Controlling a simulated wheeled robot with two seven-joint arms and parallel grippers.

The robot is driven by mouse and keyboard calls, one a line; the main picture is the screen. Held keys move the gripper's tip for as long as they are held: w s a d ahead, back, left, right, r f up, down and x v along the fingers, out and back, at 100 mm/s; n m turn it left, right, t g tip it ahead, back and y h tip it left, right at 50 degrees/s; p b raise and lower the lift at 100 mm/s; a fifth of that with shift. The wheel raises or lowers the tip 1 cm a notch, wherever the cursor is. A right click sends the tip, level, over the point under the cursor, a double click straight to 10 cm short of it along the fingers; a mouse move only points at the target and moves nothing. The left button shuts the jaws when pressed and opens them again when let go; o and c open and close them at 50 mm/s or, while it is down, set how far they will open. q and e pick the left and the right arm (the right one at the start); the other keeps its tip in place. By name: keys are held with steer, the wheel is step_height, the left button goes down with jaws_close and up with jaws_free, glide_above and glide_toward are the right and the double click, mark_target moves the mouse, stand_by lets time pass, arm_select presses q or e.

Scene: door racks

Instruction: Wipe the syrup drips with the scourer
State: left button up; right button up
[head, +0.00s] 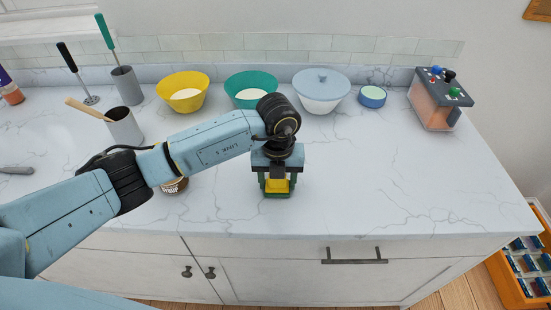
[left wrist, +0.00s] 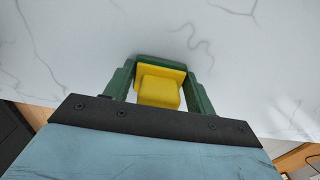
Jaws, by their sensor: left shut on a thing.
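My left gripper (head: 277,190) is shut on a scourer (head: 277,186), a yellow block with a dark green face. It is near the counter's front edge, pointing down. In the left wrist view the scourer (left wrist: 160,88) sits between the green fingers of the gripper (left wrist: 160,85), its green side toward the marble. I cannot tell whether it touches the counter. A syrup jar (head: 174,186) with a dark label stands left of the gripper, partly hidden by my left arm. No syrup drips can be made out in either view. My right gripper is not in view.
Yellow (head: 183,91), green (head: 251,88) and pale blue lidded (head: 321,90) bowls stand along the back. A small blue tub (head: 372,96) and a grey-topped machine (head: 437,98) are at right. Utensil holders (head: 126,85) stand at left. The counter's right half (head: 390,170) is clear.

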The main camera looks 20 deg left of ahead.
arm_select(q)
step_height(320, 180, up, 3)
steer(key=shift+f+p, duration=0.2)
steer(key=shift+p, duration=0.1)
steer(key=shift+w+r+p, duration=0.25)
steer(key=shift+r+p, duration=0.55)
steer(key=shift+r, duration=0.15)
step_height(320, 180, up, 3)
steer(key=shift+r+p, duration=0.2)
steer(key=shift+p, duration=1.05)
steer(key=shift+s+r, duration=0.1)
